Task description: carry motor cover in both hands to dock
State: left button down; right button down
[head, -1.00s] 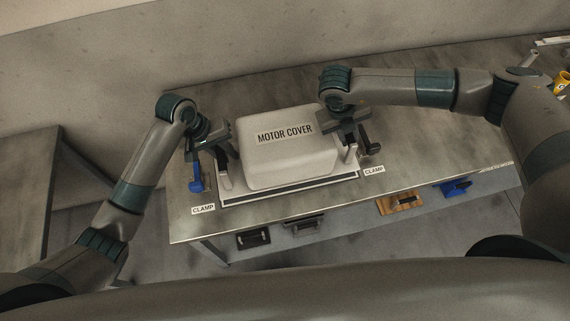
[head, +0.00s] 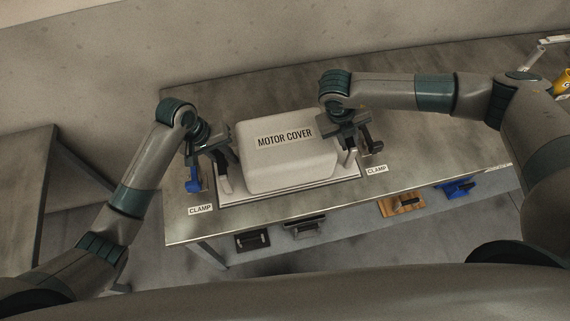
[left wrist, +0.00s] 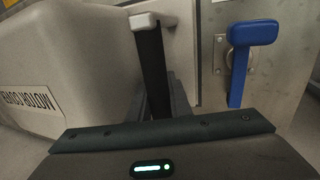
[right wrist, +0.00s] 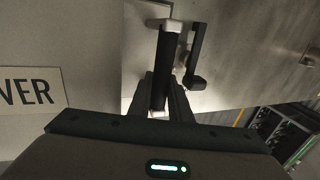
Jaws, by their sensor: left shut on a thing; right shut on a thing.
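The pale grey motor cover (head: 285,165) is in the middle of the bench, within a flat light-edged frame (head: 290,192). It looks level; whether it touches the frame is hard to tell. My left gripper (head: 222,160) is shut on its left handle, a dark bar with a pale end in the left wrist view (left wrist: 152,65). My right gripper (head: 349,140) is shut on its right handle, a similar dark bar in the right wrist view (right wrist: 167,65). A blue-handled clamp (head: 192,182) stands left of the frame, a black-handled clamp (head: 376,144) right of it.
A second table (head: 25,190) stands at the left. A wall rises behind the bench.

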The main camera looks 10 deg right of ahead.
aim_at(217, 151)
pick_arm(q)
jog(key=shift+w+f+b, duration=0.1)
jog(key=shift+f+b, duration=0.3)
pick_arm(e)
jog(key=shift+w+f, duration=0.1)
jog(key=shift+f, duration=0.3)
pick_arm(q)
jog(key=c, duration=1.6)
grip_release()
jog(key=shift+c, duration=0.2)
pick_arm(e)
jog(key=c, duration=1.6)
grip_release()
jog(key=shift+c, duration=0.2)
pick_arm(q)
jog(key=shift+s, duration=0.2)
pick_arm(e)
jog(key=shift+s, duration=0.2)
pick_arm(q)
jog(key=shift+r, duration=0.1)
pick_arm(e)
jog(key=shift+a, duration=0.1)
pick_arm(q)
jog(key=shift+r, duration=0.1)
jog(key=shift+a+r, duration=0.15)
jog(key=shift+r, duration=0.45)
jog(key=shift+v, duration=3.2)
jog(key=shift+a, duration=0.1)
pick_arm(e)
jog(key=shift+r, duration=0.1)
